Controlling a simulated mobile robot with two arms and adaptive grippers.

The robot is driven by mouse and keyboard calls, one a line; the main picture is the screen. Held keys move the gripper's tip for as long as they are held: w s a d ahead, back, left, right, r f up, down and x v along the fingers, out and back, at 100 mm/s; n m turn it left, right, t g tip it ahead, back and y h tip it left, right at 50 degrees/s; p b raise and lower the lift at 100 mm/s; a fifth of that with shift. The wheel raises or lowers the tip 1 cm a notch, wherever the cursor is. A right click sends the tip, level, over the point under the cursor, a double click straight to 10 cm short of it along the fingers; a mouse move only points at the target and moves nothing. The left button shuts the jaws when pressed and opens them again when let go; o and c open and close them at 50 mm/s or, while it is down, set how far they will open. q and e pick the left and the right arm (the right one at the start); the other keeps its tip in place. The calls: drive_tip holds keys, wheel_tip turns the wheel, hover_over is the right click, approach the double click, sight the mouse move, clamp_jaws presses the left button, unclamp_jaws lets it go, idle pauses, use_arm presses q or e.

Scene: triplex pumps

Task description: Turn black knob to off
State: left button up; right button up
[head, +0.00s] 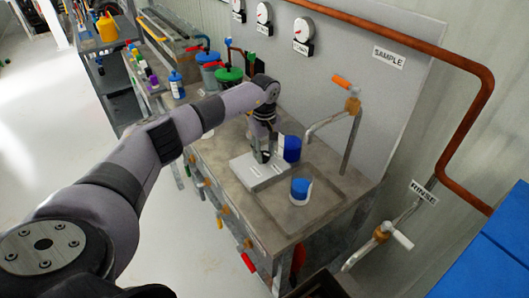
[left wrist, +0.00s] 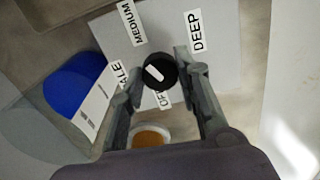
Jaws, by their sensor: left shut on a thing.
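The black knob (left wrist: 158,73) sits on a light grey panel (left wrist: 225,25) in the left wrist view, with a short white mark on its face. Labels around it read "MEDIUM" (left wrist: 127,22), "DEEP" (left wrist: 195,31) and, partly covered below it, "OFF" (left wrist: 163,99). The mark slants and does not clearly point at "OFF". My left gripper (left wrist: 158,70) is shut on the knob, one finger on each side. In the head view my left gripper (head: 263,152) is over the grey box (head: 262,177), hiding the knob. My right gripper is not in view.
A blue container (head: 291,149) stands close beside my left gripper. A blue-and-white jar (head: 300,191) stands in the shallow sink area. A faucet with an orange handle (head: 342,81) rises behind. Bottles and a green-lidded vessel (head: 229,75) are farther left.

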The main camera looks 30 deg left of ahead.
use_arm(q)
drive_tip(key=n, duration=0.2)
drive_tip(key=shift+n+b, duration=0.3)
drive_tip(key=shift+n, duration=0.1)
drive_tip(key=n, duration=0.3)
drive_tip(key=shift+n, duration=0.3)
drive_tip(key=n, duration=0.3)
drive_tip(key=shift+n, duration=0.3)
drive_tip(key=n, duration=0.3)
drive_tip(key=shift+n, duration=0.4)
drive_tip(key=n, duration=0.3)
drive_tip(key=shift+r+n, duration=0.1)
drive_tip(key=shift+n, duration=0.2)
drive_tip(key=n+p, duration=0.1)
drive_tip(key=n, duration=0.2)
drive_tip(key=shift+n, duration=0.3)
drive_tip(key=n+p, duration=0.1)
drive_tip(key=n, duration=0.2)
drive_tip(key=shift+n+p, duration=0.35)
drive_tip(key=shift+n, duration=1.75)
